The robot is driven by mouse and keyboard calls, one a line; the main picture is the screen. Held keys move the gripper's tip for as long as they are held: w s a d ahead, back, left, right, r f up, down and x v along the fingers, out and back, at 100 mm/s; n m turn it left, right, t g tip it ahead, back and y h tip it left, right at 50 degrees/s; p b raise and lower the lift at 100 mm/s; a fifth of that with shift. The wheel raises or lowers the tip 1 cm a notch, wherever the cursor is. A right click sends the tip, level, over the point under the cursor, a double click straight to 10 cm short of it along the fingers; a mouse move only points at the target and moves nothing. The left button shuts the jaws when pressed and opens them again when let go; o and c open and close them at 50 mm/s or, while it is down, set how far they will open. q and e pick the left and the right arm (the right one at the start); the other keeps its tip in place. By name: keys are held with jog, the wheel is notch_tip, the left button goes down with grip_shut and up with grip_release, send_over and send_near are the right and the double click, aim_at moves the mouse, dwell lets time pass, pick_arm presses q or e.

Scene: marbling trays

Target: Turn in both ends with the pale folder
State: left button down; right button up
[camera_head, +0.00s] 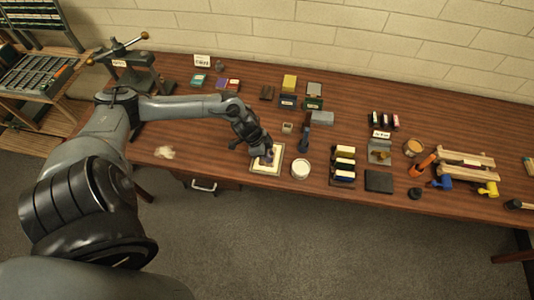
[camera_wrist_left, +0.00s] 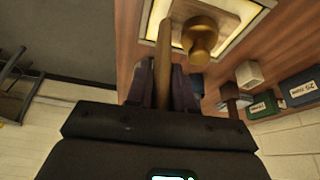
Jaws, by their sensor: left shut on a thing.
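My left gripper (camera_head: 264,156) is low over a pale-framed board (camera_head: 257,170) near the table's front edge. In the left wrist view the gripper (camera_wrist_left: 163,95) is shut on a slim tan stick (camera_wrist_left: 163,62), which looks like the folder though it appears brown rather than pale. Its far end points over the framed board (camera_wrist_left: 249,27). A brown knobbed piece (camera_wrist_left: 201,40) stands on the board right beside the stick; I cannot tell whether they touch. The hand hides part of the board in the head view. My right gripper is not in view.
A white round tub (camera_head: 300,169) stands just right of the board. Beyond it are stacked boxes (camera_head: 343,165) and a dark block (camera_head: 379,181). A small pale cube (camera_head: 287,128) is behind the board. A pale heap (camera_head: 165,152) lies left, with bare table between.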

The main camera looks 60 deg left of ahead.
pick_arm(q)
jog(key=shift+w+d, duration=0.25)
dwell(0.6)
jog(key=shift+w+d+p, duration=0.25)
jog(key=shift+w+p, duration=0.05)
jog(key=shift+p, duration=0.1)
jog(key=shift+w+d, duration=0.1)
dwell(0.3)
jog(key=shift+w+d, duration=0.2)
jog(key=shift+d, duration=0.05)
jog(key=shift+r+p, duration=0.1)
jog(key=shift+p, duration=0.3)
